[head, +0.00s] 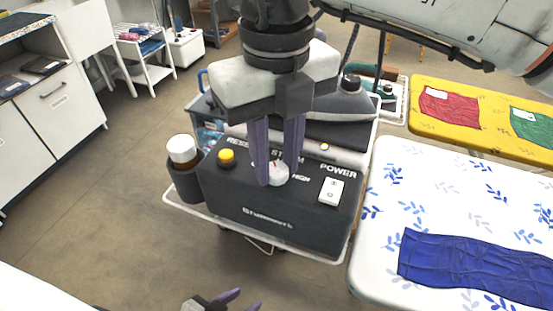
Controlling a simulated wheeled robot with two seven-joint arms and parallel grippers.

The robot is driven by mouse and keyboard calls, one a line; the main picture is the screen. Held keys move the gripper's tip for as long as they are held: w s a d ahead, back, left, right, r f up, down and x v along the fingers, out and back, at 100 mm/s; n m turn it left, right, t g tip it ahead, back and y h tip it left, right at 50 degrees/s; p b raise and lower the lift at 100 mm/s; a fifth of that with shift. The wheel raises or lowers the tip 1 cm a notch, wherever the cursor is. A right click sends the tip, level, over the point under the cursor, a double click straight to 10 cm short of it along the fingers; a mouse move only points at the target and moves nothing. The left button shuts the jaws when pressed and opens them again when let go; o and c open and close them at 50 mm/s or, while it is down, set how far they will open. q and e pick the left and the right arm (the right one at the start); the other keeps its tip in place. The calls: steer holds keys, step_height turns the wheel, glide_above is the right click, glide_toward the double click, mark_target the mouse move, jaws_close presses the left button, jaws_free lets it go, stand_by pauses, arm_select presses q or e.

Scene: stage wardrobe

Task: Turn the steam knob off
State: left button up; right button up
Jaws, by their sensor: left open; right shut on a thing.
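My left gripper (240,302) is open and empty at the bottom edge, well below the steamer.
A yellow button (227,157) and a white power switch (331,191) flank the knob. A brown bottle with a white cap (182,150) stands in a holder at the left. A patterned ironing board (385,250) with blue cloth (470,264) is at the right. Floor at left is clear.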

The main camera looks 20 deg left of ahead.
mark_target(276, 169)
steer(key=n, duration=0.5)
steer(key=shift+n, duration=0.4)
steer(key=shift+r, duration=0.1)
stand_by(0.3)
steer(key=o, duration=1.1)
steer(key=shift+c, duration=0.2)
step_height(276, 169, up, 10)
